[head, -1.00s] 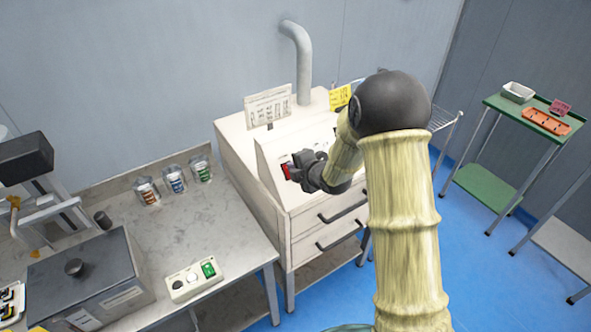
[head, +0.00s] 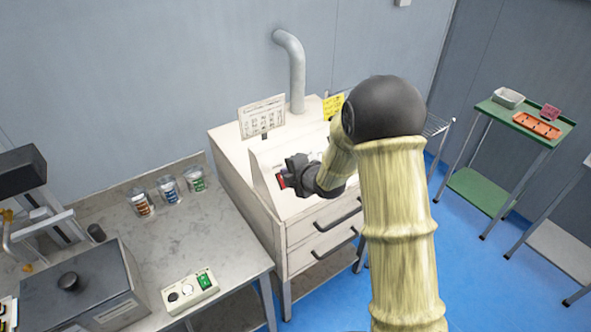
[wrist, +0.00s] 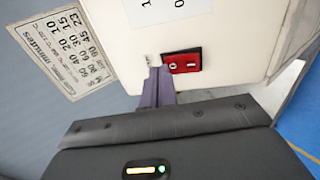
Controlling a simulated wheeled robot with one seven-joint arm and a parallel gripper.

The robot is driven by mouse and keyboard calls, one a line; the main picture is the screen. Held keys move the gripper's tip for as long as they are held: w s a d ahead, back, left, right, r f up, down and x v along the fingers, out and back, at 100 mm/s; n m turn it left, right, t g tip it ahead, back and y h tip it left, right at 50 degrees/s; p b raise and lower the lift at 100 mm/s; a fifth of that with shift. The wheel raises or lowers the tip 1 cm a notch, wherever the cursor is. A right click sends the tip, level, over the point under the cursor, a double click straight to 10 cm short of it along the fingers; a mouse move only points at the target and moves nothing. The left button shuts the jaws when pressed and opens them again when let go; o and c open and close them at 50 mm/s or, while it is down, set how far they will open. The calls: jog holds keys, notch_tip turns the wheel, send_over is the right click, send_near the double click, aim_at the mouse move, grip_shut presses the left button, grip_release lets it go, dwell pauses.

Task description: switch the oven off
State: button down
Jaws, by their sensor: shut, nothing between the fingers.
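The oven (head: 305,240) is a cream cabinet with a sloped control panel on top and two drawer-like fronts with dark handles. Its red rocker switch (head: 282,181) sits at the panel's left end. In the wrist view the red switch (wrist: 183,62) shows "0" and "1" marks. My gripper (head: 287,175) is at the switch, partly covering it in the head view. In the wrist view my gripper's fingertips (wrist: 158,72) are together and empty, right beside the switch's left end, the one marked "0". Whether they touch it I cannot tell.
A printed chart (head: 262,117) and a yellow card (head: 333,105) stand on the oven top, by a grey pipe (head: 297,75). The bench (head: 215,235) at left holds jars and a small control box (head: 190,292). A green shelf stand (head: 545,135) is at right.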

jog(key=w+r+b+v, duration=0.1)
jog(key=r+v, duration=0.1)
jog(key=v, duration=1.1)
jog(key=shift+a+r, duration=0.3)
jog(key=shift+a, duration=0.05)
jog(key=shift+d, duration=0.1)
jog(key=s+d+f+m+g+h, duration=0.25)
jog(key=s+d+m+h, duration=0.55)
jog(key=m, duration=0.5)
jog(key=s+d+f+m+g, duration=0.1)
jog(key=s+f+m+g, duration=0.1)
jog(key=s+m, duration=0.4)
jog(key=s+d+f+m+g+y, duration=0.1)
jog(key=s+d+m+g, duration=0.1)
jog(key=s+m, duration=0.3)
jog(key=shift+s+d+f+m+y, duration=0.15)
jog(key=shift+s+f+m+y, duration=0.2)
jog(key=shift+s, duration=0.2)
jog(key=shift+g, duration=0.25)
